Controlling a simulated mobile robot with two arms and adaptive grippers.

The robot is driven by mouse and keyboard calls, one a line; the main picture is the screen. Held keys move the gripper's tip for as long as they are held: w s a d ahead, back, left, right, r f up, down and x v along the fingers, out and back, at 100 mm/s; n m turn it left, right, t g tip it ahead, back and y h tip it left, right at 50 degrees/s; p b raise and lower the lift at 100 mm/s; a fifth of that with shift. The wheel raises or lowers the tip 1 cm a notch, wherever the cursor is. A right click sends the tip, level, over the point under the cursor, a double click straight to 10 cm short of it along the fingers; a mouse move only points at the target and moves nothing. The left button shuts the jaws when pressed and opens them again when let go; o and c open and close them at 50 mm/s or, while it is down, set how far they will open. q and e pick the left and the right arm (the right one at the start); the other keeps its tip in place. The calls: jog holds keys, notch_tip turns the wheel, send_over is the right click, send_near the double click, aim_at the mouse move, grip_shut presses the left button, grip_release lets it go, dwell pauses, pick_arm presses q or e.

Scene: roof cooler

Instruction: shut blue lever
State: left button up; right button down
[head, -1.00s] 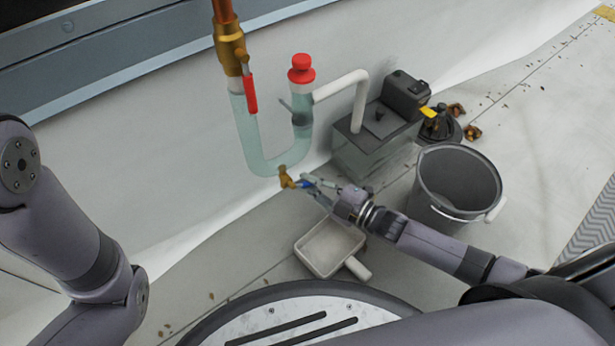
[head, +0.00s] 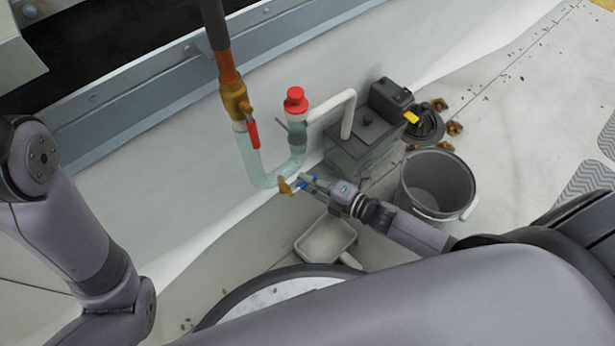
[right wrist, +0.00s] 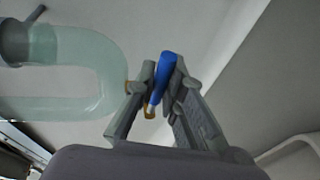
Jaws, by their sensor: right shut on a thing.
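The blue lever (right wrist: 165,75) is between the fingers of my right gripper (right wrist: 160,95) in the right wrist view, and the gripper is shut on it. In the head view a bit of blue shows at the fingertips of the right gripper (head: 305,181), beside the brass valve (head: 286,187). The valve sits at the bottom of the clear U-shaped pipe (head: 248,165). Much of the lever is hidden by the fingers in the head view. My left gripper is out of view; only the left arm shows.
A red lever (head: 254,134) hangs on the upper brass valve (head: 235,98). A red cap (head: 295,99) tops the pipe. Behind stand a pump box (head: 362,140) and a grey bucket (head: 436,183). A white scoop pan (head: 327,238) lies below the right gripper.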

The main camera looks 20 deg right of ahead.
dwell(0.4)
jog(key=c, duration=1.7)
grip_release()
jog(key=shift+r, duration=0.1)
jog(key=shift+o, duration=0.2)
jog(key=v, duration=1.2)
